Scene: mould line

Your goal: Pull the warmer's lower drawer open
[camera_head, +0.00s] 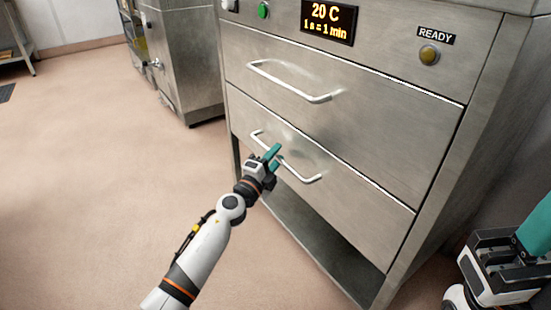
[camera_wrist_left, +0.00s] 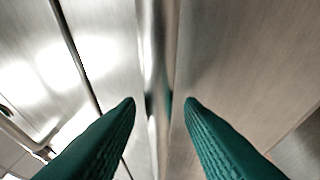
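The steel warmer (camera_head: 455,150) has two drawers, and the lower drawer (camera_head: 355,205) looks shut, its front flush with the body. Its pale bar handle (camera_head: 308,180) is partly hidden by my left gripper (camera_head: 273,153), which is at the handle's middle-left part. In the left wrist view the handle bar (camera_wrist_left: 157,60) runs between the two teal fingertips of the left gripper (camera_wrist_left: 160,102). The fingers are apart, with visible gaps beside the bar. My right gripper (camera_head: 520,250) is at the lower right edge, away from the handle, partly cut off; its fingertips are out of frame.
The upper drawer (camera_head: 365,110), with its own bar handle (camera_head: 290,83), is shut above. A display (camera_head: 328,20) and a READY lamp (camera_head: 429,54) are on the panel. Another steel cabinet (camera_head: 188,60) stands at the back left. The floor (camera_head: 100,150) left of the warmer is clear.

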